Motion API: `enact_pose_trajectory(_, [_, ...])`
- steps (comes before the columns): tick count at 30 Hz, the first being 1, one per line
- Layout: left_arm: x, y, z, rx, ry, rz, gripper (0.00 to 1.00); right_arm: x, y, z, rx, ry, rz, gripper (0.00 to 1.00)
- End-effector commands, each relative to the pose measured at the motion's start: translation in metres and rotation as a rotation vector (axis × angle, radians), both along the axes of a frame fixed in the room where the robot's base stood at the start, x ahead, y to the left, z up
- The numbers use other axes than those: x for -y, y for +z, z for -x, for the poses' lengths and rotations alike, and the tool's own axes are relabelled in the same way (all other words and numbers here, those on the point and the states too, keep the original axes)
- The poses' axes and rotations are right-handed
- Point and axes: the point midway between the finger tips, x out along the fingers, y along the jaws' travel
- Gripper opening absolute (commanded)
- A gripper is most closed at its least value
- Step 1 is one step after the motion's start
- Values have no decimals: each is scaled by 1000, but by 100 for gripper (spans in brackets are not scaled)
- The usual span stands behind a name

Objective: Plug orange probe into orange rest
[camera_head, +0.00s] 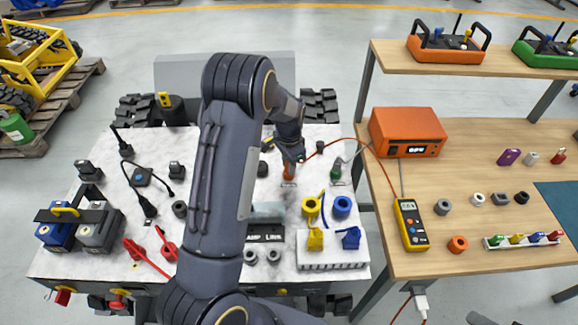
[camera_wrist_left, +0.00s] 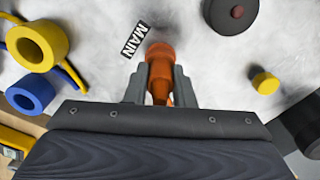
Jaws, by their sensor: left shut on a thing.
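The orange probe (camera_head: 288,173) is in my left gripper (camera_head: 291,160), over the far middle of the white marbled worktop. In the left wrist view the orange probe (camera_wrist_left: 160,55) sits between the two grey fingers of my left gripper (camera_wrist_left: 160,84), beside a "MAIN" label. I cannot tell whether its tip touches the worktop. An orange ring-shaped holder (camera_head: 457,244), which looks like the orange rest, stands on the wooden bench at the right, well apart from the gripper. My right gripper is not in view.
An orange box (camera_head: 407,132) stands on the bench, with an orange cable running toward the probe. A yellow meter (camera_head: 411,224) and a dark ring (camera_head: 442,207) stand near the rest. Yellow (camera_head: 311,206) and blue (camera_head: 342,207) rings stand on the worktop.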

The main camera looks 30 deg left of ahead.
Motion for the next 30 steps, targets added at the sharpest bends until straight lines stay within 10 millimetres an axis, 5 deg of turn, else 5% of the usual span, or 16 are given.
enact_pose_trajectory(30, [0, 28, 0, 1, 0, 0, 0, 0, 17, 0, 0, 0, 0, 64])
